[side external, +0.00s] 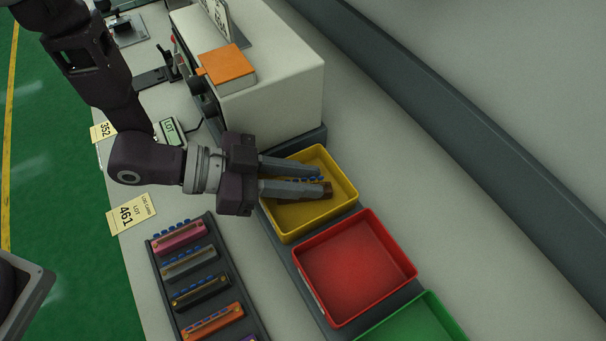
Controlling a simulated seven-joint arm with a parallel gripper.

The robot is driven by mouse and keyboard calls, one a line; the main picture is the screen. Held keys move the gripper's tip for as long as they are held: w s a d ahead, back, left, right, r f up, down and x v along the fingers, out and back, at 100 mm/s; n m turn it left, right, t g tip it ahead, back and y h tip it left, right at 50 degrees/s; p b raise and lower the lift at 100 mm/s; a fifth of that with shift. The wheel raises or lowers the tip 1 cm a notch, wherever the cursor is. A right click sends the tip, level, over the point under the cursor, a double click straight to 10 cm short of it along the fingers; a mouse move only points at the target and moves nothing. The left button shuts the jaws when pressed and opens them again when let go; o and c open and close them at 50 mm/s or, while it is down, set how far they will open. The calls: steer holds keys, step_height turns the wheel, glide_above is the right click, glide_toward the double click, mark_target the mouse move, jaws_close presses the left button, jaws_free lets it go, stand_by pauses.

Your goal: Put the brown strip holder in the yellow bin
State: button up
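The yellow bin (347,178) stands at the centre of the side external view, its open top facing up. My gripper (322,183) reaches over it from the left, with both fingers extending above or into the bin. The brown strip holder (327,189) shows partly at the fingertips, with small blue pieces along its top between the fingers. The lower finger hides much of it. The fingers are apart, but I cannot tell whether they grip the holder or whether it rests on the bin floor.
A red bin (354,267) and a green bin (418,322) stand beside the yellow one. A dark rack (221,250) at lower left holds several coloured strip holders. A large white machine (291,88) with an orange block (227,66) on top rises behind the yellow bin.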

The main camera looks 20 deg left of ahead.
steer(key=shift+r, duration=0.2)
steer(key=v, duration=0.7)
steer(key=shift+a+r, duration=0.1)
steer(key=shift+a, duration=0.1)
